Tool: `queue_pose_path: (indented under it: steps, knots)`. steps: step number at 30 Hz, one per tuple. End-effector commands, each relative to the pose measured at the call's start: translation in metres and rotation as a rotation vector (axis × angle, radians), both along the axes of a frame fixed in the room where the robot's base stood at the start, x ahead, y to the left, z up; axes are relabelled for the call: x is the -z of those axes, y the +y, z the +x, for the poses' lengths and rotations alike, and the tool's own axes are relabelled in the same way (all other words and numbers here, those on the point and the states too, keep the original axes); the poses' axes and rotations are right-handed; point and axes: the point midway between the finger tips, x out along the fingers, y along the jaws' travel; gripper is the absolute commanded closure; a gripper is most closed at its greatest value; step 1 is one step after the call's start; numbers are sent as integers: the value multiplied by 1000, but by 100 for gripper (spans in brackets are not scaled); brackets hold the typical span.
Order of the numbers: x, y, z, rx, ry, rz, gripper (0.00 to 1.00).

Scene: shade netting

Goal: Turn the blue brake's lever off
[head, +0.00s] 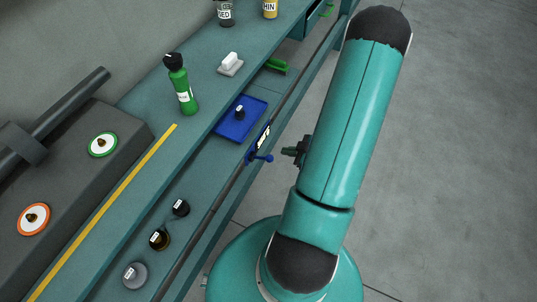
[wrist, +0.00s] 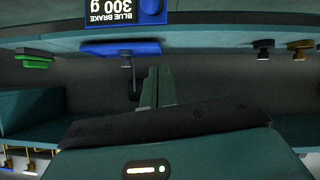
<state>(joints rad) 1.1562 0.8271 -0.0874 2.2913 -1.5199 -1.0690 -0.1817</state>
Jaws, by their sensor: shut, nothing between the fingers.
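The blue brake (head: 264,136) sits on a dark rail along the bench edge, with a label face. Its blue lever (head: 262,158) is at the lower end, with a round knob pointing right. In the wrist view, which is upside down, the brake's label (wrist: 122,14) reads "BLUE BRAKE 300 g". The shut fingers (wrist: 157,88) also show in the wrist view.
A blue tray (head: 225,127) with a small dark weight lies behind the brake. A green bottle (head: 183,90), a green brake-like part (head: 276,66) and several small weights (head: 159,239) stand along the bench. Open floor (head: 460,150) lies to the right.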

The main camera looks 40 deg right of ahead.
Motion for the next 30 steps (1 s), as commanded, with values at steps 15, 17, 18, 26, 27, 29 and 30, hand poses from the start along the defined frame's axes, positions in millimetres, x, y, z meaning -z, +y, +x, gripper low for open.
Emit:
queue_pose_path:
  steps: [15, 17, 18, 26, 27, 29, 30]
  knots:
    - [15, 6, 22, 0, 1, 0, 100]
    - [21, 9, 31, -2, 2, 1, 100]
    - [26, 11, 38, -2, 2, 2, 100]
    - [53, 24, 81, -2, 2, 1, 100]
    - [58, 24, 84, 0, 3, 0, 100]
    - [68, 19, 79, 3, 4, 0, 100]
    - [73, 18, 77, 3, 4, 0, 100]
